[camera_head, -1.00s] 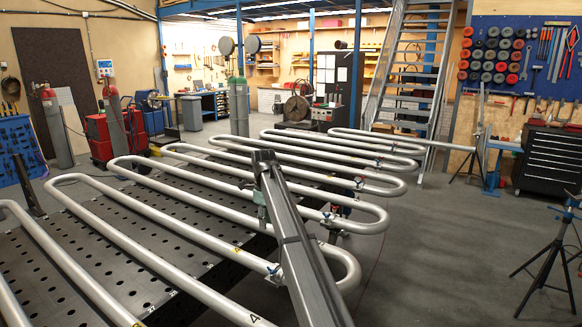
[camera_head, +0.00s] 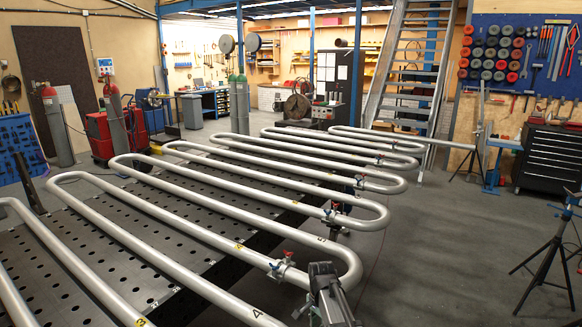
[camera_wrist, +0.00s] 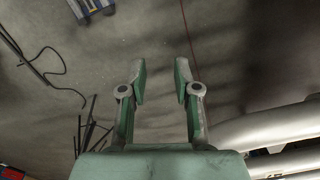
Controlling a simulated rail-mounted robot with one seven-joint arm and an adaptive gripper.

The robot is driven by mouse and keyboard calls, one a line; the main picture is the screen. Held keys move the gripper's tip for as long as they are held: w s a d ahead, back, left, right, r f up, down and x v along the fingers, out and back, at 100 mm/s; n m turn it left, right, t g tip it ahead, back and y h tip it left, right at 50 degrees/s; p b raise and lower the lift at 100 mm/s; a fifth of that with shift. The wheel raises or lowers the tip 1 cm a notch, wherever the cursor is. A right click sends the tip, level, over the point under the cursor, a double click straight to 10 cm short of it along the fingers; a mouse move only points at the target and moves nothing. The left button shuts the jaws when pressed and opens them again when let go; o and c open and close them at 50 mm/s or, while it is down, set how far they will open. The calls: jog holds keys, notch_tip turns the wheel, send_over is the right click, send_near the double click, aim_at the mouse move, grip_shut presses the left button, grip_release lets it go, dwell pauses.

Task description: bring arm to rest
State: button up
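My arm (camera_head: 330,297) shows only as a short dark piece at the bottom of the head view, just right of the nearest bends of the serpentine coils (camera_head: 215,205). My gripper (camera_wrist: 161,79) is seen in the wrist view with its two green-and-grey fingers apart and nothing between them. It is over grey floor, and silver pipes (camera_wrist: 270,125) show at the lower right of the wrist view, apart from the fingers. The gripper cannot be made out clearly in the head view.
A black tripod (camera_head: 550,250) stands at the right, near a black tool chest (camera_head: 549,158). The floor between coils and tripod is clear.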

jog(key=s+d+f+n, duration=0.4)
jog(key=s+f+n, duration=0.1)
jog(key=s, duration=0.5)
jog(key=s+d+f+n, duration=0.4)
jog(key=s+f+n, duration=0.1)
jog(key=s, duration=0.6)
jog(key=s+f+g+b, duration=0.6)
jog(key=s+f+b, duration=0.4)
jog(key=s+f, duration=1.8)
jog(key=shift+s+g, duration=0.3)
jog(key=shift+g, duration=0.1)
jog(key=shift+f, duration=0.1)
